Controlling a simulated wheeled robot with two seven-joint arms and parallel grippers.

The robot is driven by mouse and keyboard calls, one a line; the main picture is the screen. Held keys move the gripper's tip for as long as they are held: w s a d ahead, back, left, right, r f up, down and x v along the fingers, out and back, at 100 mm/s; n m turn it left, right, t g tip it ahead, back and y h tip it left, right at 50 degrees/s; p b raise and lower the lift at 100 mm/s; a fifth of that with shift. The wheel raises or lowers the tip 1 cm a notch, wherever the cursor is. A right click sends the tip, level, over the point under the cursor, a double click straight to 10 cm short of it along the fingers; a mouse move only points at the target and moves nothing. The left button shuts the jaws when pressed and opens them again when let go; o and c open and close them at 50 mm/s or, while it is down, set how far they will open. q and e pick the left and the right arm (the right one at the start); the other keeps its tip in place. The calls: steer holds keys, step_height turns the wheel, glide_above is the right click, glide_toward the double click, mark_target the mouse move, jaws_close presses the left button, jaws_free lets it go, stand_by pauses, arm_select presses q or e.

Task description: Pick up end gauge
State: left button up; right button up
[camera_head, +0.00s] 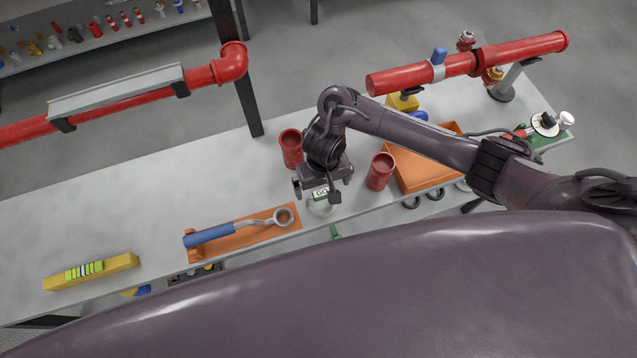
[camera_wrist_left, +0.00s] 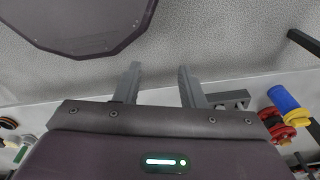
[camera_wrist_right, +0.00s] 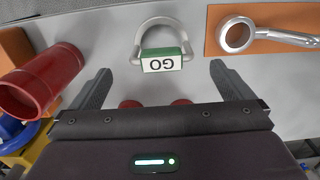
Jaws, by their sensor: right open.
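The end gauge (camera_wrist_right: 161,60) is a pale U-shaped piece with a green-and-white block marked GO. In the right wrist view it lies ahead of and between the fingers of my right gripper (camera_wrist_right: 160,70), not touching either. In the head view the gauge (camera_head: 321,194) shows partly below my right gripper (camera_head: 316,193), which hides some of it. The right gripper is open and empty, pointing down over the bench. My left gripper (camera_wrist_left: 158,75) is outside the head view; its fingers stand apart with nothing between them.
Red cups (camera_head: 291,148) (camera_head: 380,171) stand on both sides of my right gripper. An orange holder (camera_head: 262,234) with a blue-handled wrench (camera_head: 209,235) lies to the left, an orange tray (camera_head: 418,172) to the right. A yellow block (camera_head: 91,272) is far left.

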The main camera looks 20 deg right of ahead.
steer(key=f, duration=0.1)
steer(key=f+b, duration=0.1)
steer(key=f, duration=0.1)
steer(key=shift+s, duration=0.4)
steer(key=f, duration=0.4)
steer(key=shift+w+a+f, duration=0.1)
steer(key=shift+w, duration=0.2)
arm_select(q)
steer(key=shift+s+f, duration=0.9)
steer(key=shift+s, duration=0.15)
arm_select(e)
steer(key=c, duration=1.2)
steer(key=shift+o, duration=0.2)
step_height(320, 180, up, 6)
steer(key=shift+f+p, duration=0.1)
steer(key=shift+p, duration=0.45)
step_height(320, 180, up, 10)
steer(key=p, duration=0.6)
arm_select(q)
step_height(320, 180, up, 6)
steer(key=b, duration=0.1)
steer(key=shift+r, duration=0.25)
arm_select(e)
step_height(320, 180, up, 4)
glide_above(324, 194)
steer(key=shift+w+a, duration=0.15)
steer(key=shift+w, duration=0.15)
